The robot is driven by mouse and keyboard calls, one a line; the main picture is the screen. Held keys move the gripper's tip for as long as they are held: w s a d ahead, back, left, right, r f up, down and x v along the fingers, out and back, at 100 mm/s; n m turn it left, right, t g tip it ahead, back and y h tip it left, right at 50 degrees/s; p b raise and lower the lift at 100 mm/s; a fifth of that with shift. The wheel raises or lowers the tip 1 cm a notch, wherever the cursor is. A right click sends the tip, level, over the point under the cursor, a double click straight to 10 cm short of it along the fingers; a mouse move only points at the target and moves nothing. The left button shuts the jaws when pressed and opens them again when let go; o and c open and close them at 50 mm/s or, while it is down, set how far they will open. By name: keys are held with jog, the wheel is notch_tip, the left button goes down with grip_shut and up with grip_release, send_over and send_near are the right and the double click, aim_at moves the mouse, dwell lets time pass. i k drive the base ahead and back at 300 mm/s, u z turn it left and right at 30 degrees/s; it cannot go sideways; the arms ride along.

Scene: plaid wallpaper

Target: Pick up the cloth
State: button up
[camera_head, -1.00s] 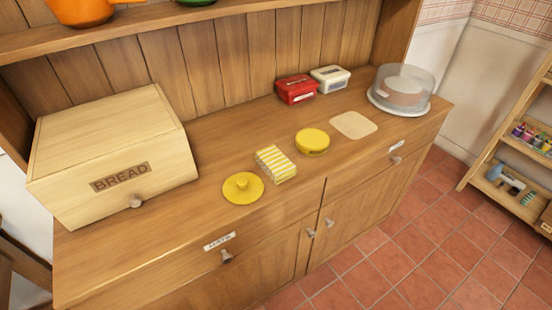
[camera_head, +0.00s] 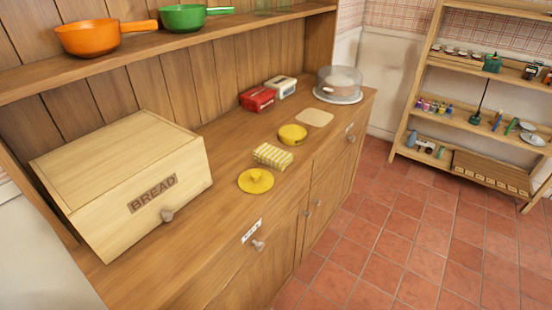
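A yellow-and-white striped folded cloth (camera_head: 272,156) lies on the wooden counter (camera_head: 218,150), near its front edge. A round yellow lid with a knob (camera_head: 256,181) lies just in front of it to the left. A round yellow tub (camera_head: 292,135) sits just behind it to the right. A flat beige piece (camera_head: 314,117) lies farther along; I cannot tell if it is fabric or a board. My gripper is not in view.
A wooden bread box (camera_head: 125,180) fills the counter's left end. Red (camera_head: 257,98) and white (camera_head: 281,87) containers and a domed cake stand (camera_head: 339,85) stand toward the far end. An orange pan (camera_head: 88,37) and green pan (camera_head: 182,18) sit on the shelf above. The tiled floor (camera_head: 385,235) is clear.

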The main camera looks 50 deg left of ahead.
aim_at(267, 154)
jog(key=u, duration=0.25)
jog(key=i, duration=0.5)
jog(key=u, duration=0.85)
jog(key=i, duration=0.85)
jog(key=u, duration=0.45)
jog(key=k, duration=0.65)
jog(key=u, duration=0.25)
jog(key=i, duration=0.75)
jog(key=z, duration=0.1)
